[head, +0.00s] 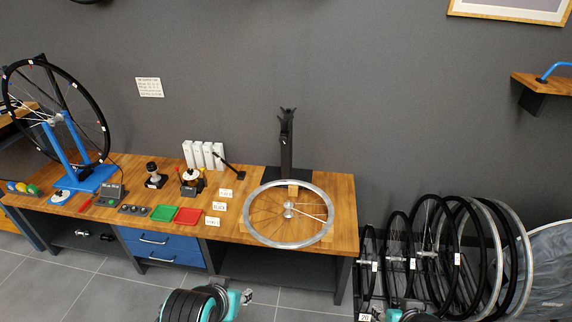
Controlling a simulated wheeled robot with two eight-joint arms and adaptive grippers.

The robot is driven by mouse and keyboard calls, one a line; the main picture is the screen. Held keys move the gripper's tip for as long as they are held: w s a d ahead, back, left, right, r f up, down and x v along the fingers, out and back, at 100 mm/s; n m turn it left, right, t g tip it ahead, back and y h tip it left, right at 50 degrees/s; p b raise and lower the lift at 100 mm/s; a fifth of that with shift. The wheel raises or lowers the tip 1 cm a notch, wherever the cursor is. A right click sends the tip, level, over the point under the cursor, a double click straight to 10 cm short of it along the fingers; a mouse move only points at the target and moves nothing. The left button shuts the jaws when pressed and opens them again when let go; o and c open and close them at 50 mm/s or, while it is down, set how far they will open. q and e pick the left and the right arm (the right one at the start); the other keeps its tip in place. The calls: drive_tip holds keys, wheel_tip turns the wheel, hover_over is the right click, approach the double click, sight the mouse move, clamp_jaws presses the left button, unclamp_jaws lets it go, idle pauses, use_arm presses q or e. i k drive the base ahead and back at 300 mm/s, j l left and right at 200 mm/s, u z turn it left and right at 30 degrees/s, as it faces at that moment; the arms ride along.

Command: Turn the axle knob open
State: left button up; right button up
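A blue wheel stand (97,179) stands at the left end of the wooden bench. It holds an upright black-rimmed wheel (104,125) between its two posts. The wheel's hub and axle area (57,119) sits at the top of the posts. A small blue and white round part (60,196) lies at the stand's front left. Which part is the axle knob is too small to tell, and so is whether it is open.
The wooden bench (341,192) carries a silver wheel (322,238) lying flat, a green tray (163,212), a red tray (187,215), and a grey device (111,193) beside the stand. Several wheels stand in a rack at the right. Grey floor is open in front of the bench.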

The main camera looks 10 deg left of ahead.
sight(284, 138)
drive_tip(key=i+j, duration=0.85)
